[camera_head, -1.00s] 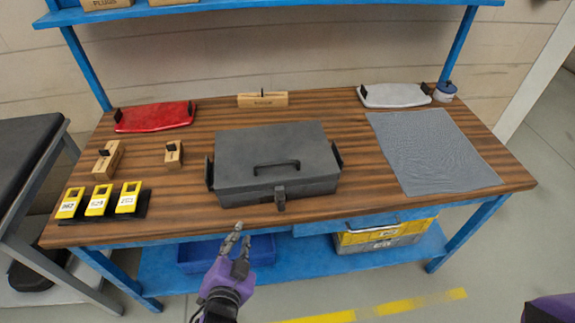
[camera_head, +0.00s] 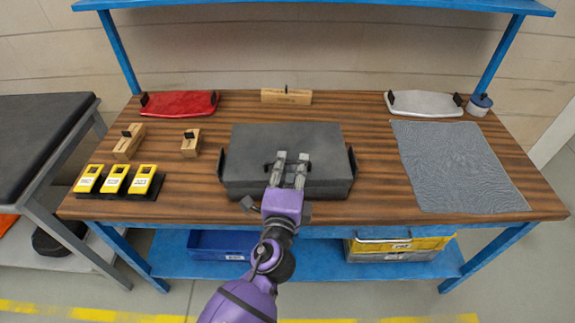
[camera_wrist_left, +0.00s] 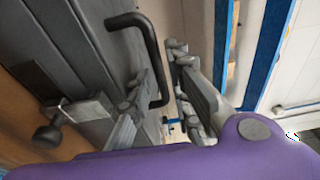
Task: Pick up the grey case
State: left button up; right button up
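The grey case (camera_head: 325,142) lies closed on the wooden bench top, near its front middle. Its black lid handle (camera_head: 267,167) is partly hidden by my left gripper (camera_head: 292,158), which reaches over the case's front edge. In the left wrist view, the case (camera_wrist_left: 75,35) fills the left side, and its handle (camera_wrist_left: 151,50) shows beside the fingers. The two fingers of my left gripper (camera_wrist_left: 158,62) stand apart, with part of the handle bar between them. I cannot tell whether they touch it. My right gripper is out of view.
The bench top (camera_head: 370,185) holds a red tray (camera_head: 180,104), wooden blocks (camera_head: 190,145), yellow tagged pieces (camera_head: 116,180), a grey mat (camera_head: 460,165), a white tray (camera_head: 425,103) and a small pot (camera_head: 479,104). Bare wood flanks the case. A blue shelf (camera_head: 310,8) spans above.

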pick_arm(q)
jog(key=shift+w, duration=0.9)
jog(key=shift+d, duration=0.1)
jog(key=shift+s, duration=0.1)
jog(key=shift+c, duration=0.4)
grip_shut()
jog(key=shift+r, duration=0.15)
